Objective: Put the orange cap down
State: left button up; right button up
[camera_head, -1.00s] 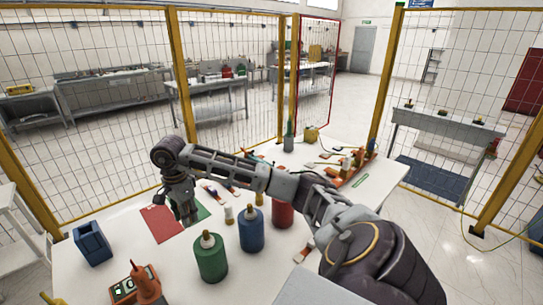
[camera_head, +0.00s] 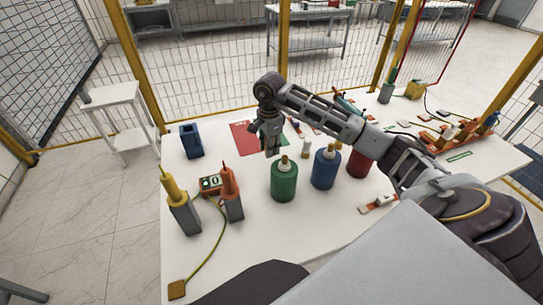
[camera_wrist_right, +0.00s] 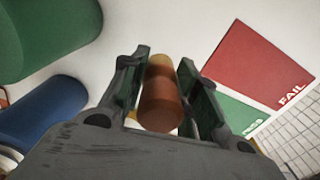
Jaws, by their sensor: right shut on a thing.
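My right gripper (camera_head: 270,146) points down over the white table, beside the red mat and behind the green bottle. The right wrist view shows its two fingers (camera_wrist_right: 162,82) closed around the orange cap (camera_wrist_right: 160,105), a brownish-orange cylinder with a paler end. In the head view the cap cannot be made out between the fingers. The red mat (camera_head: 241,137) is marked FAIL in the wrist view (camera_wrist_right: 260,65). A green mat (camera_wrist_right: 236,112) lies along its edge, mostly hidden by the gripper in the head view. My left gripper is not in view.
Green (camera_head: 284,182), blue (camera_head: 324,169) and red (camera_head: 358,164) bottles stand close in front and right of the gripper. A blue holder (camera_head: 191,142), a meter (camera_head: 210,184) and yellow (camera_head: 181,205) and orange (camera_head: 231,190) probes stand left.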

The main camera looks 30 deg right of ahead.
aim_at(270, 165)
jog(key=shift+f, duration=1.5)
notch_tip(270, 165, down, 2)
jog(key=shift+f+p, duration=0.2)
jog(key=shift+p, duration=0.15)
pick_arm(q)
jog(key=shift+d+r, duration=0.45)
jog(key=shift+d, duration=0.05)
pick_arm(e)
jog(key=shift+f, duration=0.15)
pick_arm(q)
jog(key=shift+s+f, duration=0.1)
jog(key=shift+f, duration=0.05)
pick_arm(e)
jog(key=shift+f, duration=0.15)
jog(key=o, duration=1)
